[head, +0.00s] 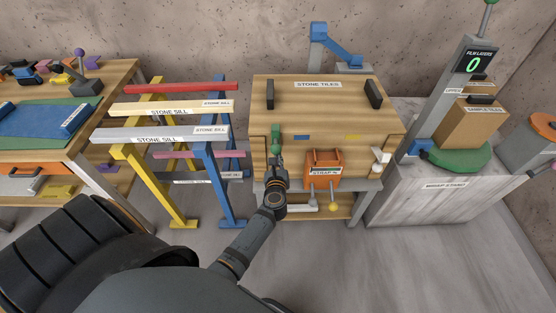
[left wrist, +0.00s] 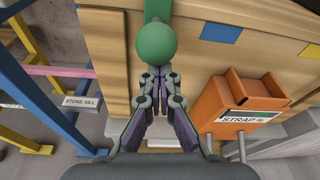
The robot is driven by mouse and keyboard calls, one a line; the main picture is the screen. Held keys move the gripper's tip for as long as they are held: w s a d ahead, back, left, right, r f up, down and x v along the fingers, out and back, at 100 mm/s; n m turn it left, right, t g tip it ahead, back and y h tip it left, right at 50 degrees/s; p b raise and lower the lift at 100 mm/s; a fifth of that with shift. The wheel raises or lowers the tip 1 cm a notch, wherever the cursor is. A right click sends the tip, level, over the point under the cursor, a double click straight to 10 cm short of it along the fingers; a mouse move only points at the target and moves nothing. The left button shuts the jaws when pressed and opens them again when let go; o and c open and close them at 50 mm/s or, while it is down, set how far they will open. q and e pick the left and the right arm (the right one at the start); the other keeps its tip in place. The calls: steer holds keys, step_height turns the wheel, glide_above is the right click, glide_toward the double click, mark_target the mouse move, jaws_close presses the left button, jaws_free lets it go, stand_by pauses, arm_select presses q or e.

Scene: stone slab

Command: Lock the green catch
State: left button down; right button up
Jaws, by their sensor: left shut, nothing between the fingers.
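The green catch (head: 276,138) is on the front left of the wooden stone tiles crate (head: 340,92), and its green knob hangs against the front face. In the left wrist view the round green knob (left wrist: 156,44) is large, just beyond my fingertips. My left gripper (head: 277,160) is shut and empty, right below the knob. In the left wrist view the closed fingers (left wrist: 156,75) point at the knob's lower side; I cannot tell whether they touch it. A white catch (head: 381,156) is at the crate's right corner. My right gripper is not in view.
An orange strap box (head: 323,165) with hanging levers sits right of my left gripper. Trestles with stone sills (head: 165,125) stand to the left. A grey wrap stand (head: 440,187) with a green turntable (head: 462,159) is at the right.

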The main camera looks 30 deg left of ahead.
arm_select(q)
steer(key=v, duration=0.7)
steer(key=shift+s+d+r, duration=0.1)
steer(key=shift+s+d, duration=0.05)
steer(key=shift+s, duration=0.05)
